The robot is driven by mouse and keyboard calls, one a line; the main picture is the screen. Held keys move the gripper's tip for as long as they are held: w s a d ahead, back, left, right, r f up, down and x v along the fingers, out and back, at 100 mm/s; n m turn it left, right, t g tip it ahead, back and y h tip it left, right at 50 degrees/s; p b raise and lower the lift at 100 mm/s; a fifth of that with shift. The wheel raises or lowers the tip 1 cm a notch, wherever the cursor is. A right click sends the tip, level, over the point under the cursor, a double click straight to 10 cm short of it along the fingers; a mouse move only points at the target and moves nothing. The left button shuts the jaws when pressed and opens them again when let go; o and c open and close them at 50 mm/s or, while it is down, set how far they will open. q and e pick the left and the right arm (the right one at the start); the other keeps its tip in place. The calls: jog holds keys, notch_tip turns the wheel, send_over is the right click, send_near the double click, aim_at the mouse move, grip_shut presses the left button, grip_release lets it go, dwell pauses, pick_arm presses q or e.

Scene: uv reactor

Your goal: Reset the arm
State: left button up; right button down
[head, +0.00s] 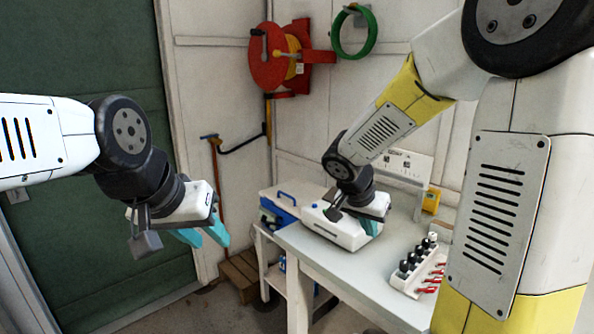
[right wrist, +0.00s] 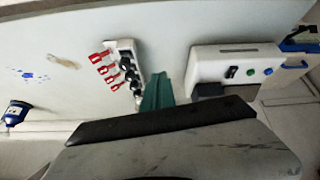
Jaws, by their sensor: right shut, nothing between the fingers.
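My right gripper (head: 372,228) hangs over the white table in the head view, in front of the white machine (head: 322,222). Its teal fingers are together with nothing between them; they also show in the right wrist view (right wrist: 157,90), between the rack and the machine. My left gripper (head: 205,238) is at the left, away from the table in front of the green door. Its two teal fingers are apart and nothing is seen between them. In the right wrist view the machine (right wrist: 218,65) shows its front buttons.
A rack (head: 408,283) with several black-capped vials and red-handled items stands on the table (head: 375,291); it is also in the wrist view (right wrist: 133,55). A blue-and-white box (head: 287,200) is beyond the machine. A hose reel (head: 270,70) hangs on the wall.

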jog(key=s+a+r+n+t+y, duration=0.1)
jog(key=s+a+r+n+y, duration=0.1)
jog(key=s, duration=0.6)
jog(key=s+a+r+n+t+y, duration=0.1)
jog(key=s+a+r+n+y, duration=0.1)
jog(key=s+r+n+y, duration=0.2)
jog(key=s+r+n, duration=0.2)
jog(key=s+r, duration=0.2)
jog(key=s, duration=0.1)
jog(key=shift+s+a+r, duration=0.15)
jog(key=shift+a+r, duration=0.05)
jog(key=shift+a, duration=0.2)
